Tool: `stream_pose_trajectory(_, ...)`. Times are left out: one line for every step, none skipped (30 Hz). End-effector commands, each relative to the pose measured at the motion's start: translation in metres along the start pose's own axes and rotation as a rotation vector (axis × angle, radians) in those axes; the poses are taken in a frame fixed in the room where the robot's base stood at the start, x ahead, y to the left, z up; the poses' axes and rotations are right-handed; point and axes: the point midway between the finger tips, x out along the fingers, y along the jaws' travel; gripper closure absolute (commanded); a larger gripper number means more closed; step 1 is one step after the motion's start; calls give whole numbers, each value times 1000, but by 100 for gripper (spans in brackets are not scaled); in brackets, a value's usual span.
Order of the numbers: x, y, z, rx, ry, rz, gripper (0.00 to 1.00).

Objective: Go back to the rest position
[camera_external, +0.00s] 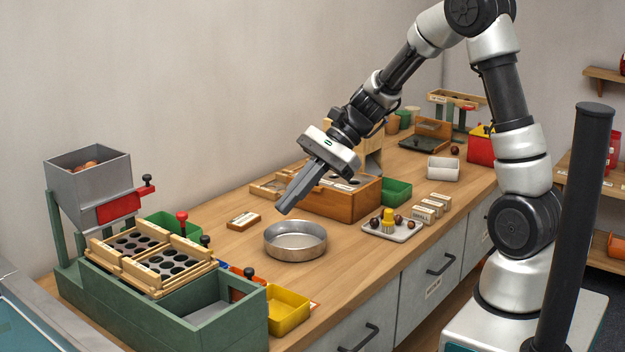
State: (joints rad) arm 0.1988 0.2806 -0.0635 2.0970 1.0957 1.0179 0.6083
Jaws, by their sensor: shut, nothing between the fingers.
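My gripper (287,209) is in the air above the wooden counter, just over and left of a round metal pan (296,241). Its long grey fingers are together, pointing down and left, with nothing held between them. The pan looks empty and stands on the counter, apart from the fingers. My arm reaches in from the right and bends over the counter. The gripper body hides part of a wooden box (345,206) behind it.
A yellow bin (288,312) sits at the front. A white tray (377,232) holds chestnuts and a yellow item. A green bin (396,192) stands behind it. Bare counter lies around the pan.

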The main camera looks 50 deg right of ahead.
Motion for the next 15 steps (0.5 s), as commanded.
stream_pose_trajectory(-15,17,19,-149,43,26,100)
stream_pose_trajectory(-22,28,26,-237,72,47,100)
stream_pose_trajectory(-32,43,34,-353,112,74,100)
stream_pose_trajectory(-39,54,38,-439,141,96,100)
stream_pose_trajectory(-47,64,42,-527,172,117,100)
stream_pose_trajectory(-57,78,46,-641,214,144,100)
stream_pose_trajectory(-65,87,48,-726,247,165,100)
stream_pose_trajectory(-73,96,50,-810,280,185,100)
stream_pose_trajectory(-83,107,50,-915,324,213,100)
stream_pose_trajectory(-90,114,50,-988,355,233,100)
stream_pose_trajectory(-97,120,50,-1056,386,251,100)
stream_pose_trajectory(-106,128,48,-1137,424,274,100)
stream_pose_trajectory(-112,132,48,-1194,452,290,100)
stream_pose_trajectory(-117,136,46,-1245,478,306,100)
stream_pose_trajectory(-124,141,46,-1310,511,326,100)
